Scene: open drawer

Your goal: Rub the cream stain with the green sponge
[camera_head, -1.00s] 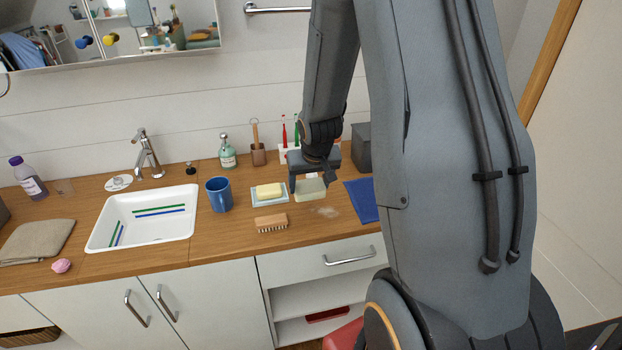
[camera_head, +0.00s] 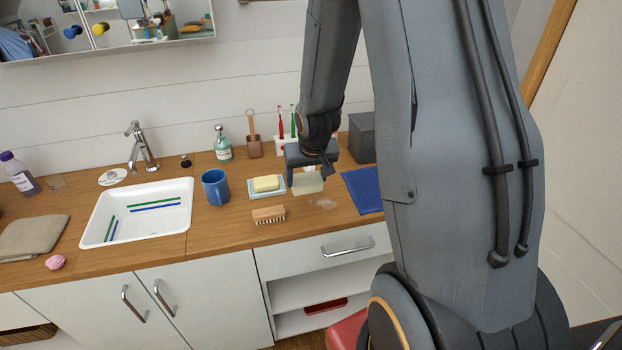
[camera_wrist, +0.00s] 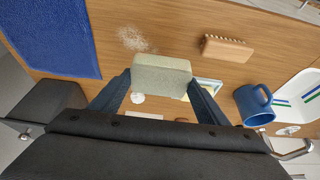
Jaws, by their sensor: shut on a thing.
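The green sponge (camera_head: 308,183) is a pale green block. My gripper (camera_head: 306,178) is shut on it from two sides; in the wrist view the sponge (camera_wrist: 161,76) sits between my two fingers. The cream stain (camera_head: 323,203) is a faint pale smudge on the wooden counter. It lies just to the front and right of the sponge in the head view. In the wrist view the stain (camera_wrist: 132,38) shows beyond the sponge's edge, uncovered. The sponge appears held above the counter; I cannot tell the exact gap.
A wooden brush (camera_head: 269,215) and a dish (camera_head: 257,195) with a yellow soap bar (camera_head: 266,183) stand to the left. A blue cloth (camera_head: 362,190) lies right of the stain. A blue mug (camera_head: 216,187) stands by the white basin (camera_head: 98,243). A toothbrush holder (camera_head: 281,146) stands behind.

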